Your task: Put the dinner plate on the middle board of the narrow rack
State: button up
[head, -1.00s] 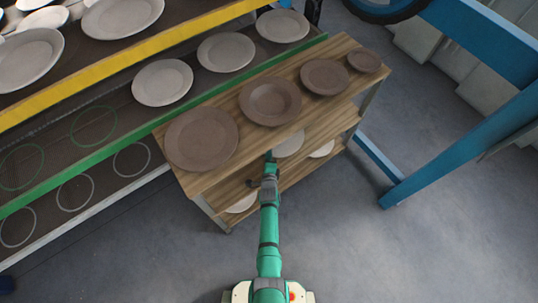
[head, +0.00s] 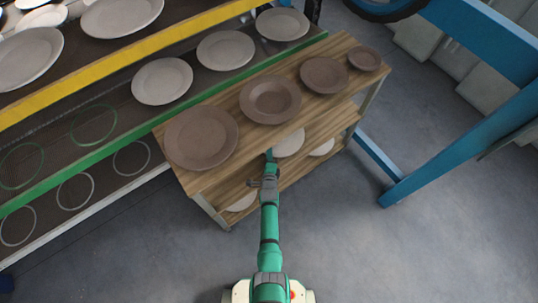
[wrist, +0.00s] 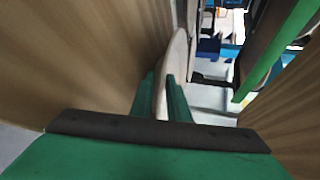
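The narrow rack (head: 222,185) is wooden, with stacked boards, and stands in the middle of the head view. My gripper (head: 269,155) reaches in below its top board from the front. A pale dinner plate (head: 289,144) shows at the fingertips, partly covered by the top board. In the wrist view the plate (wrist: 177,60) is seen nearly edge-on between the two green fingers (wrist: 162,85), which look closed on its rim. Brown boards fill both sides of that view, the plate nearer the left one. Whether the plate touches a board cannot be told.
Brown plates and a bowl-like dish (head: 270,100) stand on the top board. Pale plates (head: 322,148) show lower in the rack. A wide rack with a green-edged shelf (head: 75,187) holding pale plates stands left. A blue frame (head: 450,150) stands right. The front floor is clear.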

jog(key=shift+r, duration=0.1)
jog(key=shift+s+a+r, duration=0.1)
jog(key=shift+s+r, duration=0.05)
jog(key=shift+s, duration=0.3)
jog(key=s+r+n, duration=0.3)
jog(key=s+r, duration=0.2)
jog(key=s, duration=0.5)
jog(key=s+r+n, duration=0.3)
jog(key=s+r, duration=0.2)
jog(key=s, duration=0.5)
jog(key=s+r+n, duration=0.3)
jog(key=s+r, duration=0.1)
jog(key=s, duration=0.6)
jog(key=s+r+n, duration=0.5)
jog(key=s+r, duration=0.1)
jog(key=r, duration=0.5)
jog(key=s+d+r+n+t, duration=0.1)
jog(key=s+r+n, duration=0.4)
jog(key=r, duration=0.6)
jog(key=shift+s, duration=0.85)
